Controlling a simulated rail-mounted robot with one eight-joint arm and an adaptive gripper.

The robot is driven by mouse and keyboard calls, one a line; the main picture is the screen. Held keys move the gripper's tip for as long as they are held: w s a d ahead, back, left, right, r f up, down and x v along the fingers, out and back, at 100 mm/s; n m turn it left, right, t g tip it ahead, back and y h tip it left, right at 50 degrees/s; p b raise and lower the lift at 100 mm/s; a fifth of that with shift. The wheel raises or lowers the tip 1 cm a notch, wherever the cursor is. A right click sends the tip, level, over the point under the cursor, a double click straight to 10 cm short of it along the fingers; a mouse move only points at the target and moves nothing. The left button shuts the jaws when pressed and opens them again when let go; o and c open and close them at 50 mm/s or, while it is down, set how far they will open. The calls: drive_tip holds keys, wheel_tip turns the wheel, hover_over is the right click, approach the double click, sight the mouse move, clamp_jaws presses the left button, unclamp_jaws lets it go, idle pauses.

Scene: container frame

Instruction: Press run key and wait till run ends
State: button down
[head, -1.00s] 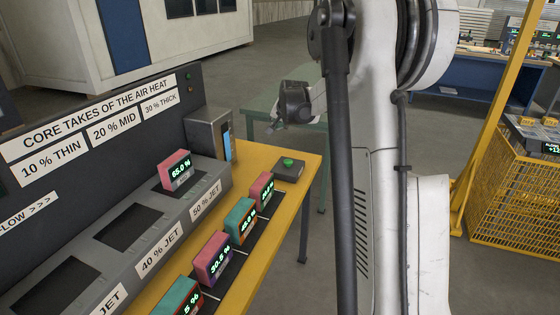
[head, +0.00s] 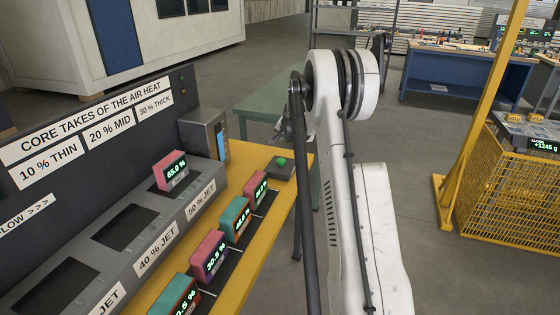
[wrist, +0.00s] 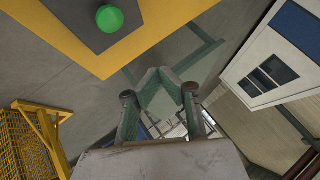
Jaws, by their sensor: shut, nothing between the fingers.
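The run key is a green button (head: 281,161) on a small dark grey box (head: 279,172) at the far right corner of the yellow bench (head: 254,156). The button (wrist: 109,18) also shows at the top left of the wrist view. My gripper (wrist: 161,74) is shut and empty in the wrist view. It points past the bench corner, apart from the button. In the head view my gripper (head: 282,130) is small and partly hidden by my arm, just behind and above the button.
Several display blocks stand along the bench, one pink block (head: 170,171) on the 50 % jet slot. A grey panel (head: 90,130) with labels rises at the left. A green table (head: 265,110) stands behind the bench. A yellow cage (head: 508,185) is at the right, beyond open floor.

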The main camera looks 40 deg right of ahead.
sight(281, 160)
drive_tip(key=shift+f, duration=0.1)
wheel_tip(281, 160, down, 8)
drive_tip(key=b, duration=0.3)
drive_tip(key=shift+b, duration=0.3)
drive_tip(key=shift+f, duration=0.35)
drive_tip(key=shift+f+b, duration=0.1)
drive_tip(key=shift+b, duration=0.3)
idle(0.8)
drive_tip(key=shift+f+b, duration=0.3)
drive_tip(key=shift+b, duration=0.05)
drive_tip(key=shift+f+b, duration=0.5)
drive_tip(key=shift+f, duration=0.05)
idle(1.0)
drive_tip(key=shift+r, duration=1)
drive_tip(key=shift+r+p, duration=0.15)
drive_tip(key=shift+p, duration=0.15)
